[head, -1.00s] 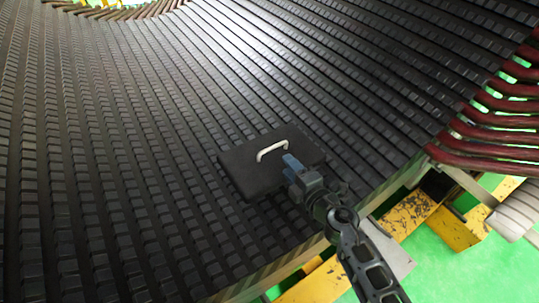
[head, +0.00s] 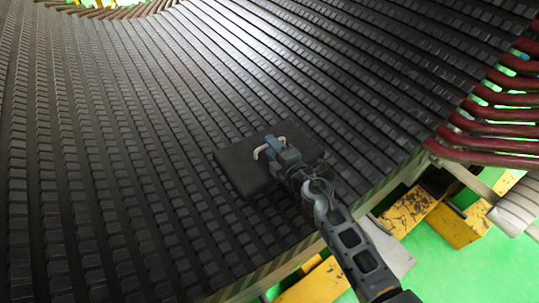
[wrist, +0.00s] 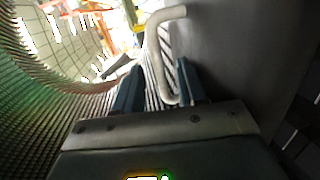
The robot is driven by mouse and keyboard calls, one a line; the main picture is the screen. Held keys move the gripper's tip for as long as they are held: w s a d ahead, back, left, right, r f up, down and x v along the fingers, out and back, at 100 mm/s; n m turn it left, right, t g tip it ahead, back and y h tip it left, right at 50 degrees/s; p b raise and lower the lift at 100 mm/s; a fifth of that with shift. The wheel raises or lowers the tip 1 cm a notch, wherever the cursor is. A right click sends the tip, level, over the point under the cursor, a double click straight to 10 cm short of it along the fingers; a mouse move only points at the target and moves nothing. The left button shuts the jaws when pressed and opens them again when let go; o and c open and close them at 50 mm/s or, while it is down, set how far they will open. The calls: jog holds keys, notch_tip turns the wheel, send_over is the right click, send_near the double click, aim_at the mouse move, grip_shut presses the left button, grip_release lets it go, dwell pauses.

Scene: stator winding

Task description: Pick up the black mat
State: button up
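The black mat (head: 238,172) is a dark flat rectangular slab with a pale bent handle (head: 258,152) on top. It lies on the ribbed dark stator surface near its lower right edge. My gripper (head: 274,146) is at the handle, over the mat, and hides part of both. In the wrist view, the blue fingers of my gripper (wrist: 158,82) are apart. The pale handle (wrist: 152,45) reaches into the space between them, with a visible gap to the left finger. The mat's dark face (wrist: 240,55) fills the right side there.
The curved stator surface (head: 110,150) is ribbed and otherwise clear around the mat. Red bars (head: 500,143) stick out at the right edge. Yellow beams (head: 412,211) and a green floor (head: 435,262) lie below the lower right edge.

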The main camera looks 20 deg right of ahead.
grip_shut()
dwell(1.2)
